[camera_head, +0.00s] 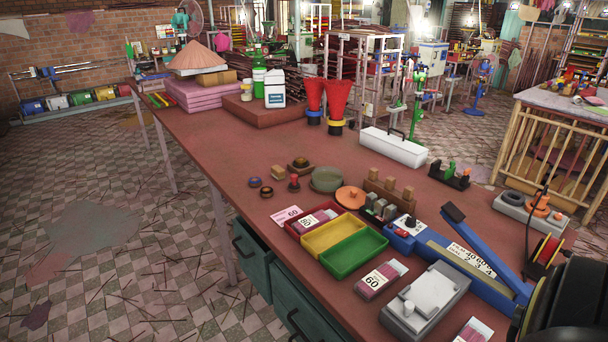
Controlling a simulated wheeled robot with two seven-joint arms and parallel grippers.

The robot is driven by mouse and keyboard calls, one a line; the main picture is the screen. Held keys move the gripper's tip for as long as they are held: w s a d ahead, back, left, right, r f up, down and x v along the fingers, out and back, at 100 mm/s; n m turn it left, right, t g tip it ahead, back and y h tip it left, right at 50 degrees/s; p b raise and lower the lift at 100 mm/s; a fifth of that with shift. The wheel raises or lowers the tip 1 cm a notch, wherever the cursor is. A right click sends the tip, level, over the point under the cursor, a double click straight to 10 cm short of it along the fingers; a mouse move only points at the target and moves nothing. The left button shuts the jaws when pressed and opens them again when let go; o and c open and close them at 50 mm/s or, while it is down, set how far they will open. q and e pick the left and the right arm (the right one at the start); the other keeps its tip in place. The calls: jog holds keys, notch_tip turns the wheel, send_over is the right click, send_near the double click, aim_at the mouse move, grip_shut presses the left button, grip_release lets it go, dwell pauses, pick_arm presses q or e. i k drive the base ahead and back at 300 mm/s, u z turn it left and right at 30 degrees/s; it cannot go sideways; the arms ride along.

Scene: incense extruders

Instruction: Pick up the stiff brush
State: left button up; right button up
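I cannot make out a stiff brush for certain on the long reddish table (210,127). A small tan block (278,172) lies near the table's left edge, and it is too small in view to tell whether it has bristles. A dark brown piece (300,165) lies just right of it, beside a small red knobbed stamp (294,183). Neither of my grippers shows. A dark rounded shape fills the bottom right corner and hides that part of the table; it appears to be part of my arm.
Red, yellow and green trays (362,252) sit near the front edge, with a blue lever device (470,262) and a grey box (425,300) to their right. The left-middle tabletop is clear.

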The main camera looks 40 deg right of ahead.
aim_at(279, 172)
jog(key=z, duration=0.7)
jog(key=i, duration=0.45)
